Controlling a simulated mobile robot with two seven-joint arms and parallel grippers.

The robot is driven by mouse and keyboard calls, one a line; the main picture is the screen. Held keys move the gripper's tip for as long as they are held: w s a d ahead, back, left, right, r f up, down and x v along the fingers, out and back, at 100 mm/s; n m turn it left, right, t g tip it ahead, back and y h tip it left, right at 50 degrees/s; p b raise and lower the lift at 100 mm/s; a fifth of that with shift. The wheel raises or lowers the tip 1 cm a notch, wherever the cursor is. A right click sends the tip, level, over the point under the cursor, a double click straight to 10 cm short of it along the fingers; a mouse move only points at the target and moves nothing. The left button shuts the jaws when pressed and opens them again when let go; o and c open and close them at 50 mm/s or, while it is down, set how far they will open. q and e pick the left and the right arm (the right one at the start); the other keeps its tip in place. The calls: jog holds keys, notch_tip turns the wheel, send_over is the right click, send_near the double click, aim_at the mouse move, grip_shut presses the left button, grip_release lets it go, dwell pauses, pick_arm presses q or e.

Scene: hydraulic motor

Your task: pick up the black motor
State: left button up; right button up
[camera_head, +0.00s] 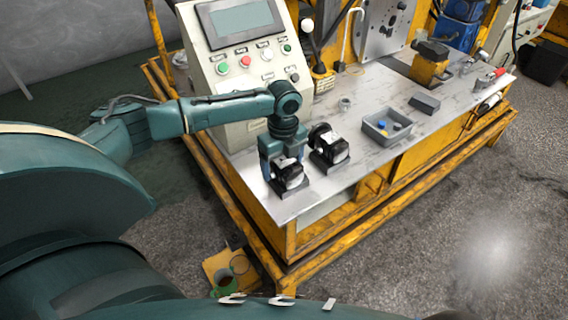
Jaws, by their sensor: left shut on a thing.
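Two black motors with pale labels are on the metal bench top. One black motor (289,176) is at the front left corner of the bench, under my left gripper (283,172). My left gripper points down and is shut on this motor, with its fingers at the motor's sides. The motor sits at or very close to the bench surface; I cannot tell if there is a gap. The other black motor (329,146) stands just to the right and slightly behind, apart from the gripper. My right gripper is not in view.
A control panel (243,75) with a screen and buttons stands behind the arm. The bench top (350,183) is clear at the front.

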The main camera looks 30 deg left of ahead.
aim_at(283, 158)
pick_arm(q)
notch_tip(283, 158, up, 10)
jog(key=shift+w+r+p, duration=0.1)
jog(key=shift+r+p, duration=0.05)
jog(key=shift+p, duration=0.45)
dwell(0.4)
